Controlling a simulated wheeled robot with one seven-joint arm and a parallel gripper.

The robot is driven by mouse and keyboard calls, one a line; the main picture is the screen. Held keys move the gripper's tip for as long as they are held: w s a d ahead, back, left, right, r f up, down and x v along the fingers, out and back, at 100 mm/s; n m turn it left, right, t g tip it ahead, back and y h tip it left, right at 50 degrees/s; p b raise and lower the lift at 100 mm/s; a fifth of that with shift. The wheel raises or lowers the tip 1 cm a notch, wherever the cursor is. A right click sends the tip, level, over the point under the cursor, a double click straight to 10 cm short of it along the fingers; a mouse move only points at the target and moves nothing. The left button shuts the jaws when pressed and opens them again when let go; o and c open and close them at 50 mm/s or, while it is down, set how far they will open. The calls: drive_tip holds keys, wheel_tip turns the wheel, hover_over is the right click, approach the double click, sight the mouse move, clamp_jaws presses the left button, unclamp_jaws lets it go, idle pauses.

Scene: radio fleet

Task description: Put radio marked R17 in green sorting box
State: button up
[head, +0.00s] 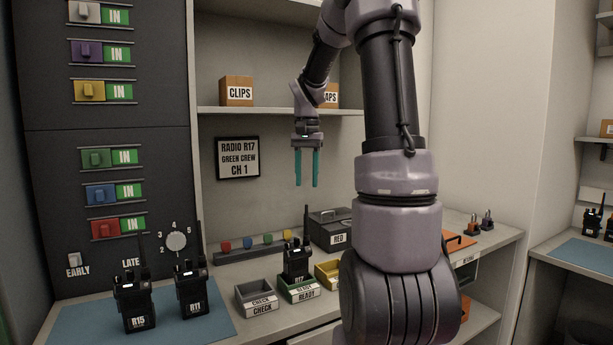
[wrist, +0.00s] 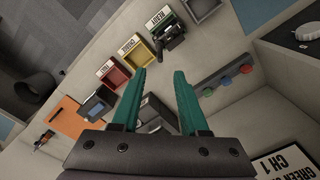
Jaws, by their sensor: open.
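A black radio (head: 297,260) with a label that seems to read R17 stands upright in the green sorting box (head: 297,294) on the counter. The box's front label reads "READY" on its lower line. In the wrist view the radio (wrist: 172,40) shows from above, inside the box next to its white label (wrist: 160,19). My gripper (head: 307,184) is open and empty, raised well above the counter with its teal fingers pointing down. It is apart from the radio and the box. In the wrist view its fingertips (wrist: 158,72) frame nothing held.
A grey CHECK box (head: 255,294) stands left of the green box, a yellow box (head: 328,273) right. Radios R15 (head: 136,300) and R11 (head: 191,290) stand on a blue mat. A dark case (head: 335,229) sits behind. My arm hides part of the counter.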

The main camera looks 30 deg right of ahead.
drive_tip(key=s+a+r+n+t+y, duration=0.1)
drive_tip(key=s+a+r+n+t, duration=0.1)
drive_tip(key=s+a, duration=0.4)
drive_tip(key=s+a+r+n+t, duration=0.2)
drive_tip(key=s+a+r+t, duration=0.2)
drive_tip(key=s, duration=0.9)
drive_tip(key=shift+s+a+r+t+y, duration=0.2)
drive_tip(key=shift+a+t+y, duration=0.25)
drive_tip(key=shift+a, duration=1.25)
idle(1.6)
